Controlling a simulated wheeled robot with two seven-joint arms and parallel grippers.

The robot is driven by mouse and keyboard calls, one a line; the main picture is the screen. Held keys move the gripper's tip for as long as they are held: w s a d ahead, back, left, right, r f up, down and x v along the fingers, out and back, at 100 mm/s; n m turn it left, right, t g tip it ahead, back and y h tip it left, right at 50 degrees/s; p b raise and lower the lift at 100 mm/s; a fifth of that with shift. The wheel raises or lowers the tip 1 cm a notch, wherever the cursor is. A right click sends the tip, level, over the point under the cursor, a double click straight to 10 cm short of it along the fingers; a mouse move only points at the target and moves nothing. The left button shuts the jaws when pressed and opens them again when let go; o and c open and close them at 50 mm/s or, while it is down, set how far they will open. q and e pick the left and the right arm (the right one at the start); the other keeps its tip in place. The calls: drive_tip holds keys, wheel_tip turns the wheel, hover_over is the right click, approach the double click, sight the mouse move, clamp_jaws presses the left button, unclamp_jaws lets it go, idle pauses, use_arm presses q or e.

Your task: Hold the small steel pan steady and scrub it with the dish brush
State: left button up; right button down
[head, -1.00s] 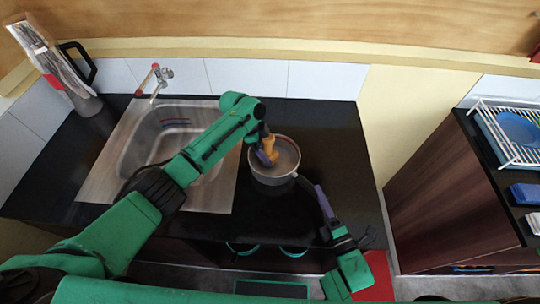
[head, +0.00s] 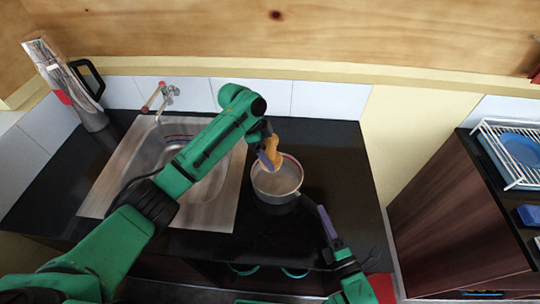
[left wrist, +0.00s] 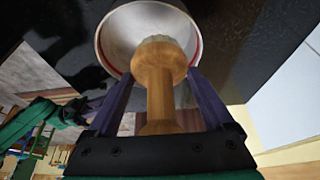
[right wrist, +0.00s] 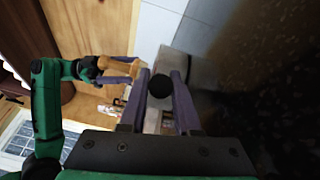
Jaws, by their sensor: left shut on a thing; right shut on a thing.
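The small steel pan (head: 284,188) stands on the dark counter to the right of the sink, its black handle towards the front right. My right gripper (head: 327,222) is shut on the handle; its dark round end (right wrist: 160,86) shows between the fingers in the right wrist view. My left gripper (head: 268,160) is shut on the wooden dish brush (head: 274,148) at the pan's back left rim. In the left wrist view the brush (left wrist: 158,82) points at the pan's inside (left wrist: 125,35). Its bristles are mostly hidden, and I cannot tell whether they touch the pan.
The steel sink (head: 120,180) with a tap (head: 162,98) lies left of the pan. A container with a black handle (head: 82,95) stands at the back left. A white dish rack (head: 500,150) with a blue plate (head: 522,150) is far right. The counter right of the pan is clear.

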idle(0.3)
drive_tip(key=c, duration=0.5)
unclamp_jaws()
drive_tip(key=shift+c, duration=0.2)
drive_tip(key=v, duration=1.2)
drive_tip(key=shift+s, duration=0.1)
